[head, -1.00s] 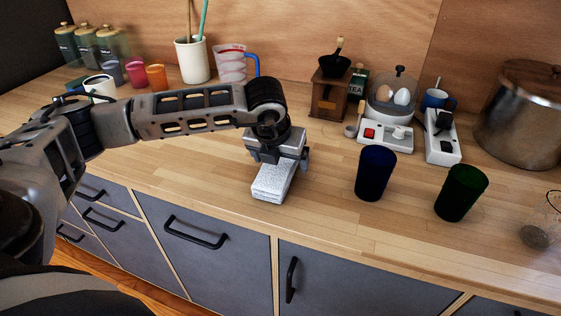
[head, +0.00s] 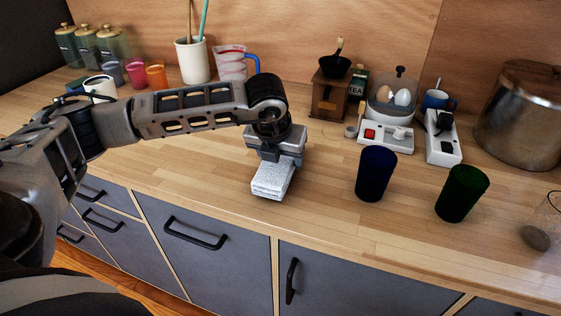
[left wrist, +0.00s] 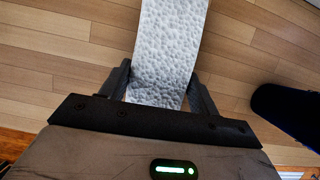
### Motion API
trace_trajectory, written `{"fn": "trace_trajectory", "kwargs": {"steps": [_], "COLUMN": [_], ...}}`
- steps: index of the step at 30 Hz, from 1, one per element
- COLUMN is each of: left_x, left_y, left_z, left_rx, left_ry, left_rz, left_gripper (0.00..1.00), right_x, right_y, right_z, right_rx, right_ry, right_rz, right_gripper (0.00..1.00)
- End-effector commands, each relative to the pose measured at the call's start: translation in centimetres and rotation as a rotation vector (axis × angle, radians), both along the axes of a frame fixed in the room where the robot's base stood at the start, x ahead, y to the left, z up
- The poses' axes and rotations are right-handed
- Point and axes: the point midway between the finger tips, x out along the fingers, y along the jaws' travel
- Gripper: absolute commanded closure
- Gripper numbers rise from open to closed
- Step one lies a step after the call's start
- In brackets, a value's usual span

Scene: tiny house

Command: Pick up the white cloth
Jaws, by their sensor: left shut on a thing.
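The white cloth (head: 272,181) is a folded, textured white block on the wooden counter, near its front edge. My left gripper (head: 276,158) is above its far end, pointing down, with its fingers shut on the cloth. In the left wrist view the cloth (left wrist: 168,50) runs up from between the two fingers (left wrist: 157,85), one on each side of it. The cloth's far end is hidden under the gripper. I cannot tell whether the cloth is clear of the counter. My right gripper is not in view.
A dark blue cup (head: 376,174) and a green cup (head: 461,193) stand to the right. A coffee grinder (head: 330,95), egg cooker (head: 390,115), power strip (head: 443,140) and large pot (head: 522,112) are behind. The counter (head: 200,170) left of the cloth is clear.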

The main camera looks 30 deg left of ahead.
Motion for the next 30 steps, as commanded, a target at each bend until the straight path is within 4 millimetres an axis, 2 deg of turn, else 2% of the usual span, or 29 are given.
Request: {"fn": "trace_trajectory", "kwargs": {"steps": [4,12,21,30], "left_x": [0.0,-3.8,-8.8,-10.4], "left_y": [-0.1,-3.6,-8.0,-9.4], "left_z": [2.1,8.1,10.9,11.9], "left_rx": [-0.001,-0.001,0.000,0.000], "left_ry": [-0.007,-0.009,-0.005,-0.001], "left_rz": [0.000,-0.007,-0.006,0.001], "left_gripper": [0.62,0.62,0.62,0.62], "right_x": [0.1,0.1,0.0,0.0], "right_y": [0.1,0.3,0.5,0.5], "right_z": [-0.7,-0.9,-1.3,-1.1], "right_rx": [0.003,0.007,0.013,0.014], "right_ry": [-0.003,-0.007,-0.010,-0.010], "right_rz": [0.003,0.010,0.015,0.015], "right_gripper": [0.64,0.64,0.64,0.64]}}
